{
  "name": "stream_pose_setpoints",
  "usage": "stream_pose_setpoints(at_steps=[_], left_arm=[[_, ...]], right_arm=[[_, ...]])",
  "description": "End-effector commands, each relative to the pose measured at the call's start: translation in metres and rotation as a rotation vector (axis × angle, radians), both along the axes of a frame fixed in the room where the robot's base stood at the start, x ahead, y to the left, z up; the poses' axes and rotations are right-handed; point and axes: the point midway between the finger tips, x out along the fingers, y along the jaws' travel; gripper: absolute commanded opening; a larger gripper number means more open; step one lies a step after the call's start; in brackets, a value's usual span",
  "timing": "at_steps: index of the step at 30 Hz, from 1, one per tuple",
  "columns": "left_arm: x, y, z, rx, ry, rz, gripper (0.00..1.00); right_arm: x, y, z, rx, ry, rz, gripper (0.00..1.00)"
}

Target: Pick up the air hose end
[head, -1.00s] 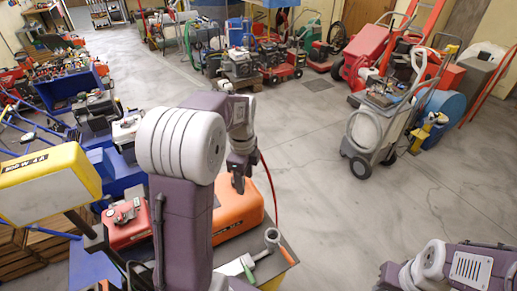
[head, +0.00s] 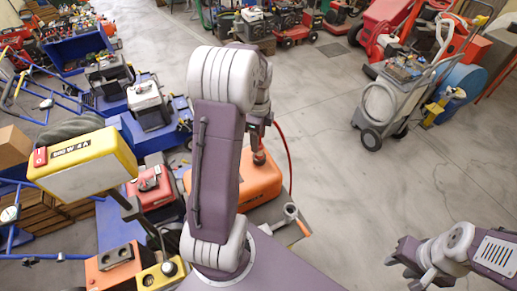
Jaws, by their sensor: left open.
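A red air hose (head: 288,165) curves down the right side of an orange machine (head: 262,183), with its upper part running behind my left gripper. My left gripper (head: 259,158) points down above the orange machine and is open. A small red piece shows right at its fingertips; I cannot tell whether this is the hose end or whether it lies between the fingers. My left arm hides part of the machine. My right gripper (head: 405,256) is at the lower right over bare floor, far from the hose; its jaws are too unclear to read.
A grey-handled tool (head: 290,215) lies beside the orange machine. A red machine (head: 152,188) and a yellow and white box (head: 82,163) stand to the left. A wheeled cart (head: 385,105) stands at the upper right. The floor in the middle right is clear.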

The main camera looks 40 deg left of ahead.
Motion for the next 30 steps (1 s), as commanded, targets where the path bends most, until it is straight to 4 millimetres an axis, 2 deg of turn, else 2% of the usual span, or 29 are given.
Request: stream_pose_setpoints(at_steps=[3, 6, 10, 17, 18, 23, 24, 30], left_arm=[[-0.001, -0.001, -0.007, -0.002, 0.004, -0.001, 0.52], [-0.001, -0.003, -0.025, -0.003, 0.006, -0.001, 0.52], [0.0, -0.003, -0.046, -0.001, 0.003, -0.001, 0.52], [0.001, -0.002, -0.052, 0.001, -0.002, 0.0, 0.52], [0.001, -0.002, -0.052, 0.001, -0.002, 0.0, 0.49], [0.001, -0.002, -0.052, 0.001, -0.002, -0.001, 0.05], [0.001, -0.002, -0.052, 0.001, -0.002, -0.001, 0.0], [0.001, -0.002, -0.051, 0.001, -0.002, -0.001, 0.0]], right_arm=[[0.0, 0.0, 0.007, 0.0, 0.0, 0.0, 0.36], [0.0, 0.0, 0.017, 0.0, 0.0, 0.0, 0.36], [0.0, 0.0, 0.019, 0.0, 0.0, 0.0, 0.36], [0.0, 0.0, 0.019, 0.0, 0.0, 0.0, 0.36], [0.0, 0.0, 0.019, 0.0, 0.0, 0.0, 0.36], [0.0, 0.0, 0.019, 0.0, 0.0, 0.0, 0.36], [0.0, 0.0, 0.019, 0.0, 0.0, 0.0, 0.36], [0.0, 0.0, 0.019, 0.0, 0.0, 0.0, 0.36]])
